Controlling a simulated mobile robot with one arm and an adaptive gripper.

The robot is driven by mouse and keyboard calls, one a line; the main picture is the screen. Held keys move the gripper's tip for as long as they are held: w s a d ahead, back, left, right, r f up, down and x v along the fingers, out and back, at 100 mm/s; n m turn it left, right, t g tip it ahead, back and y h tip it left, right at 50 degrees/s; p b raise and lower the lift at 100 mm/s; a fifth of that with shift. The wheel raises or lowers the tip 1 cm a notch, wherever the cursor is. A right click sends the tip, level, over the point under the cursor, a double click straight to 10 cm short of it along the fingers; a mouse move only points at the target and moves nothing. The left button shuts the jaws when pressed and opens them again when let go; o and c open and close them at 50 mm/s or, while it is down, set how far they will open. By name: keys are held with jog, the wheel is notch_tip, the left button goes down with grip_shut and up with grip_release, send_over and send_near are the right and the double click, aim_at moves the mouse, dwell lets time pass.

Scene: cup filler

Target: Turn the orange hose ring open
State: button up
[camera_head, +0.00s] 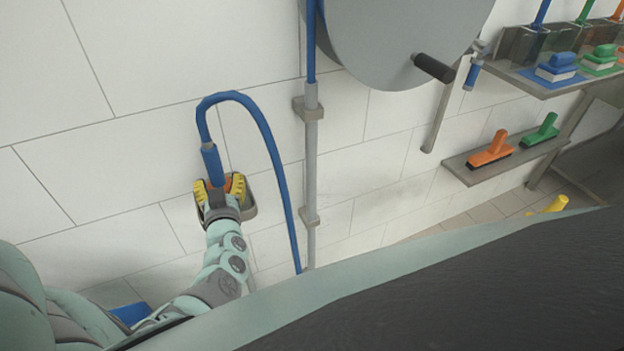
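The blue hose (268,135) loops up and over, and its blue end piece (212,163) points down between the yellow fingers of my gripper (219,188). A small patch of orange, perhaps the hose ring (228,182), shows between the fingers. Most of the ring is hidden by the gripper, so I cannot tell how it is turned. The fingers stand on both sides of the hose end. I cannot tell whether they press on it or stand apart from it. A grey-brown holder (249,207) on the wall shows just behind the gripper.
A grey vertical pipe (311,150) runs down the tiled wall right of the hose. A large grey reel (385,35) with a black-handled crank (434,68) hangs above. Shelves with an orange brush (490,150) and a green brush (541,130) are at right.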

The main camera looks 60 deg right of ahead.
jog(key=c, duration=0.6)
jog(key=shift+w+a+r+n+t+y+p, duration=0.15)
jog(key=shift+w+n+t+y+p, duration=0.1)
jog(key=shift+n+t+y+p, duration=0.45)
jog(key=shift+n+t+y, duration=0.3)
jog(key=shift+n+y, duration=0.1)
jog(key=shift+y, duration=0.3)
jog(key=shift+s+f+n+t+y+p, duration=0.1)
jog(key=shift+f+n+t+y+p, duration=0.15)
jog(key=shift+n+y, duration=0.5)
jog(key=shift+f+n+t+y+p, duration=0.15)
jog(key=shift+n+t+y, duration=0.25)
jog(key=shift+y, duration=0.65)
jog(key=shift+s+d+r+n+y, duration=0.1)
jog(key=shift+d+r+n+y, duration=0.1)
jog(key=shift+n+y, duration=0.2)
jog(key=o, duration=1.2)
jog(key=shift+s, duration=0.1)
